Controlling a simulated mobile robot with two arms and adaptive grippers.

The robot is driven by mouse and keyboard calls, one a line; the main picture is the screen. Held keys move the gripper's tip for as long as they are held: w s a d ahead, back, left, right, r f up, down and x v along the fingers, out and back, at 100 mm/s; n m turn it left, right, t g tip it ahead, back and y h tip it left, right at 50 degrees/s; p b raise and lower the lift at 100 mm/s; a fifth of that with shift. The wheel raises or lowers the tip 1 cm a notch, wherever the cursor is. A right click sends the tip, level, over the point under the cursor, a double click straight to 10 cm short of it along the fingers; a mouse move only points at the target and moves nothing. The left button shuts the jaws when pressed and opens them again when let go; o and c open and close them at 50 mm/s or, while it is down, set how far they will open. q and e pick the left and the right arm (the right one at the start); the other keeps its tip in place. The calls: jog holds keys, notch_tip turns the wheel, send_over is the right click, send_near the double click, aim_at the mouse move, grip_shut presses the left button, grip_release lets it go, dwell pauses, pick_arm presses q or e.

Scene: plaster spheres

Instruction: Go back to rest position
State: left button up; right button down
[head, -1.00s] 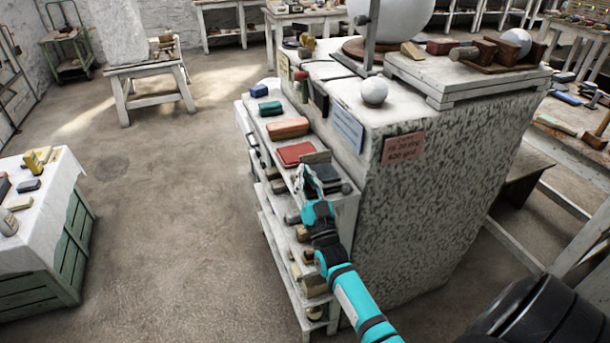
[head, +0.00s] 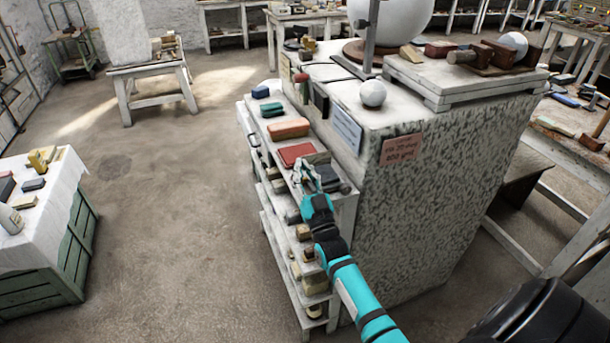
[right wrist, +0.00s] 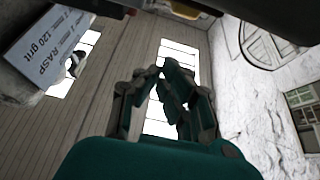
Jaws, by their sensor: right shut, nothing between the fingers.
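My right gripper (head: 306,174), on its teal arm coming in from the lower right, is over the near end of the top shelf of the white rack (head: 322,215). It is shut and empty. A dark grey block (head: 334,178) lies right beside its fingers, and a red block (head: 297,155) lies just beyond. In the right wrist view the fingers (right wrist: 166,82) point up toward the ceiling windows with nothing held. My left gripper is out of view.
A speckled plinth (head: 430,200) stands right of the rack, with a small white sphere (head: 373,93) and a large sphere (head: 402,12) on top. A blue-grey label (right wrist: 48,45) is close in the right wrist view. A cloth-covered crate (head: 60,215) stands left; floor between is open.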

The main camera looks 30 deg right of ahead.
pick_arm(q)
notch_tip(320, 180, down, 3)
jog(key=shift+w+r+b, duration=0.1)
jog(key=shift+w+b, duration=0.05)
jog(key=shift+b, duration=1.1)
pick_arm(e)
jog(key=v, duration=1)
jog(key=shift+s, duration=0.15)
